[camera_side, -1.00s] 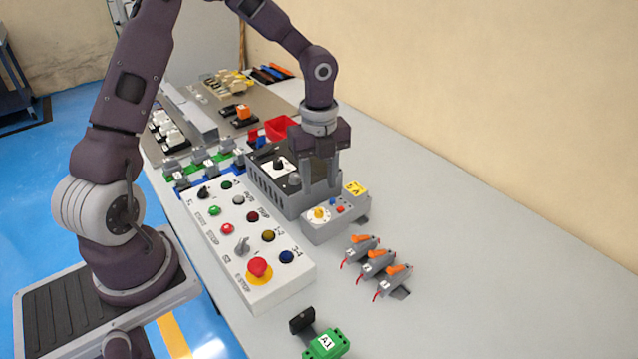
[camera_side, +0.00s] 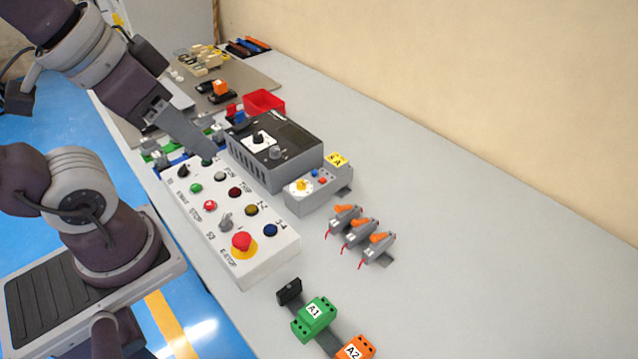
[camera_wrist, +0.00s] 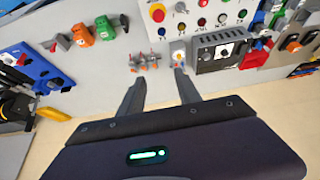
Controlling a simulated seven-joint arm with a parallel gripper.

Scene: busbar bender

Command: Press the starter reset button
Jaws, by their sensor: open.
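The starter (camera_side: 310,190) is a small grey box with a yellow-centred dial, small red and blue buttons and a yellow tag. It sits on the bench beside the dark grey unit. The blue button (camera_side: 318,174) and the red button (camera_side: 323,181) are on its top; which one is reset cannot be read. The starter (camera_wrist: 179,58) also shows in the wrist view, just beyond the right finger's tip. My gripper (camera_side: 208,153) is tilted, open and empty, left of the starter in the side view. In the wrist view my gripper (camera_wrist: 158,78) has its fingers apart.
A grey control box (camera_side: 262,262) with several buttons and a red emergency stop stands in front of the starter. A dark grey vented unit (camera_side: 262,170) stands behind it. Several orange-levered parts (camera_side: 360,232) and green and orange blocks (camera_side: 314,318) lie nearer. The right bench is clear.

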